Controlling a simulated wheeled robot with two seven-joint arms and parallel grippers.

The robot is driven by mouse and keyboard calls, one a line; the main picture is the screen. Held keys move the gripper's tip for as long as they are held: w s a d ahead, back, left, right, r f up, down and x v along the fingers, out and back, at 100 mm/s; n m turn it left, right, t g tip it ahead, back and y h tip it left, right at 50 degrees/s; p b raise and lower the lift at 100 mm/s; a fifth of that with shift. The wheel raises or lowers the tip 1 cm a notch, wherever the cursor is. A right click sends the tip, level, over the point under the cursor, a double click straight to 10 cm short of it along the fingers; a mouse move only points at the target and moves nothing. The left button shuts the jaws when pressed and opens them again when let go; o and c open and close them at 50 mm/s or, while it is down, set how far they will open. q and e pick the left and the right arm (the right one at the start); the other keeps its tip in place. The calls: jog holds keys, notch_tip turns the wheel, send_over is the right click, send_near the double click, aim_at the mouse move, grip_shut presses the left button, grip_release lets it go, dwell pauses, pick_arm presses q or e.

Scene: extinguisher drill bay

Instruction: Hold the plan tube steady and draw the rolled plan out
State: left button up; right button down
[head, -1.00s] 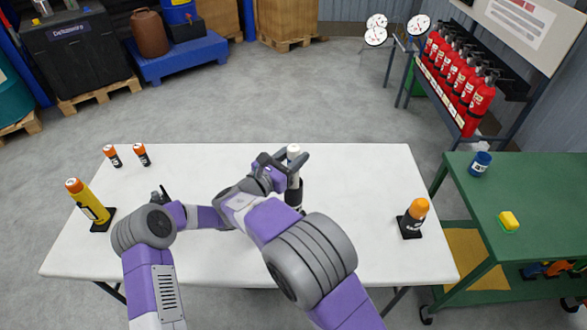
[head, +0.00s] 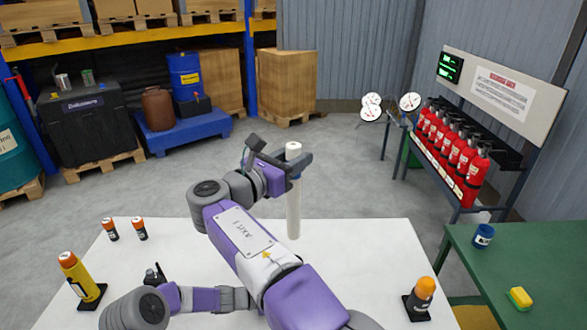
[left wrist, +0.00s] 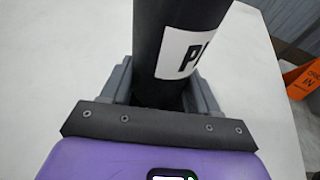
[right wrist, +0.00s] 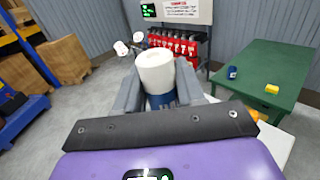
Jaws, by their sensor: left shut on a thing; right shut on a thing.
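The rolled plan (head: 293,212) is a long white roll, upright, rising high above the white table. My right gripper (head: 291,166) is shut on it near its top. The right wrist view shows its white end (right wrist: 155,70) and a blue band (right wrist: 162,101) between the fingers. The plan tube (left wrist: 176,50) is black with a white label, and my left gripper (left wrist: 160,92) is shut around it in the left wrist view. In the head view my right arm hides the tube and left gripper.
The white table (head: 370,255) holds a yellow canister (head: 75,272) at left, two small orange-capped items (head: 125,229) behind it and an orange-topped one (head: 422,292) at right. A green cart (head: 470,270) stands to the right. Red extinguishers (head: 465,160) stand behind.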

pick_arm(q)
jog(key=o, duration=0.9)
jog(key=shift+a, duration=0.1)
